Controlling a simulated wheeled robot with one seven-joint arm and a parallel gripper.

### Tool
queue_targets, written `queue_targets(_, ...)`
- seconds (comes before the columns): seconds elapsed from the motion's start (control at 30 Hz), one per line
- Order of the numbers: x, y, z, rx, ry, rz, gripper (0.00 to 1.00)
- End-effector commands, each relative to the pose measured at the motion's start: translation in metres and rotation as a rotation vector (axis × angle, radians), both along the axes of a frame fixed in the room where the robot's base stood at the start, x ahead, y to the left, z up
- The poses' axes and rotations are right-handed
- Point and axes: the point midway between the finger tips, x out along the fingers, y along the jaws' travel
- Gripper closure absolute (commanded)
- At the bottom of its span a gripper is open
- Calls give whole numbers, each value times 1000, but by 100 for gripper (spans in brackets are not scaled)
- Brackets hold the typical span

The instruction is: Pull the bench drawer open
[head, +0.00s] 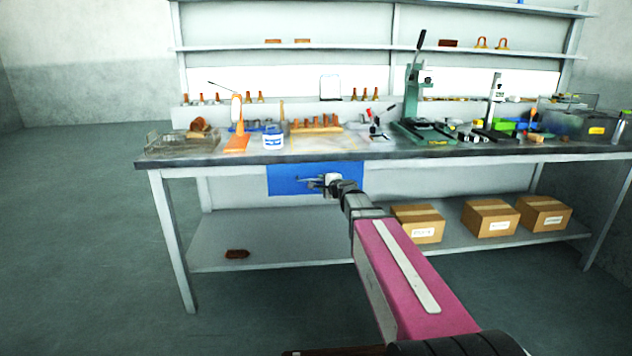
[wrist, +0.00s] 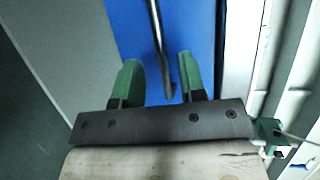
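The blue drawer front (head: 290,180) is under the front edge of the bench top, left of the middle in the head view; its right part is hidden by my gripper. It looks flush with the bench edge. In the wrist view the blue front (wrist: 200,30) fills the middle. A thin grey bar handle (wrist: 155,30) runs between the two green fingers of my gripper (wrist: 157,62). The fingers are apart, with the bar nearer the right finger and a clear gap to the left one. In the head view my gripper (head: 322,183) is at the drawer front.
The bench top (head: 400,154) above holds a wire basket (head: 170,143), a white-and-blue jar (head: 272,138) and a green press (head: 412,105). Cardboard boxes (head: 418,222) sit on the lower shelf (head: 310,240). The floor (head: 80,230) left of the bench is clear.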

Motion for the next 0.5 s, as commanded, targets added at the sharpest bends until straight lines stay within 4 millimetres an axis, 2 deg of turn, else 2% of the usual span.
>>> queue_targets(0.03, 13, 5, -2, 0, 0, 2, 62)
queue_targets(0.23, 43, 19, -9, 0, 0, 1, 62)
queue_targets(0.5, 55, 26, -12, 0, 0, 1, 62)
